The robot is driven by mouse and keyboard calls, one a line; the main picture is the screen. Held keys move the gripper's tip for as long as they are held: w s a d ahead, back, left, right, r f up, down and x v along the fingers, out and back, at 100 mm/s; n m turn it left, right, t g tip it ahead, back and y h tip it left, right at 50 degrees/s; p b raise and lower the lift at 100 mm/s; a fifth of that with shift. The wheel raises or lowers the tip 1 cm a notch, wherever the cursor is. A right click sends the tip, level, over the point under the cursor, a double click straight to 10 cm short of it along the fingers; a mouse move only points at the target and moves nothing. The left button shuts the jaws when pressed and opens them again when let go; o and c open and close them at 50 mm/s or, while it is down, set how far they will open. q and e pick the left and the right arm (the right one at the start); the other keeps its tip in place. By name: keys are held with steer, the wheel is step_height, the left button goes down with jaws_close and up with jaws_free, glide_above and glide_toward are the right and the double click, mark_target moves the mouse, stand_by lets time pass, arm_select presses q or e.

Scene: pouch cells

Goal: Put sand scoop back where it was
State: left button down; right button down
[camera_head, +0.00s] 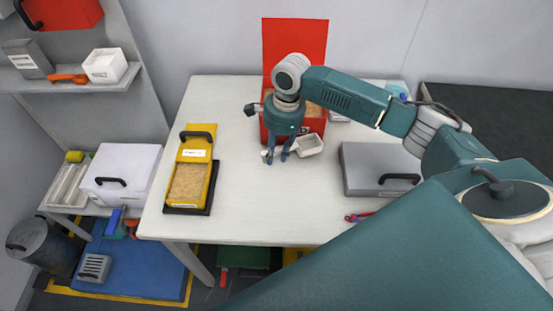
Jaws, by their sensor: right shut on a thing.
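The sand scoop (309,145) is a small pale, open-topped scoop at the back middle of the white table, in front of the red box. My right gripper (279,156) points down and is shut on the scoop, at its handle side to the left of the bowl. I cannot tell whether the scoop touches the table. The red box (314,126) has its lid raised and sandy material inside; my gripper and wrist hide part of it. My left gripper is not in view.
On the white table (245,205), an open yellow box (209,154) with sandy contents stands left. A grey case (365,160) and a small red-and-blue tool (359,216) lie right. The middle front is clear. A white box (133,163) stands on the lower left shelf.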

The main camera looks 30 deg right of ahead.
mark_target(275, 168)
step_height(275, 168, down, 4)
steer(key=shift+d+r, duration=0.1)
steer(key=shift+r, duration=0.1)
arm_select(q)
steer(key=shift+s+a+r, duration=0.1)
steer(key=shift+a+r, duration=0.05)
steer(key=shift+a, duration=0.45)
arm_select(e)
steer(key=shift+f, duration=0.1)
steer(key=c, duration=1.4)
jaws_free()
steer(key=shift+f, duration=0.15)
steer(key=shift+c, duration=0.2)
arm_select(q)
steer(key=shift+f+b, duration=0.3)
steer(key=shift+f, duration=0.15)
arm_select(e)
steer(key=r, duration=0.4)
steer(key=d+r, duration=0.1)
steer(key=r, duration=0.7)
steer(key=shift+s+d+r, duration=0.1)
steer(key=shift+s+d, duration=0.1)
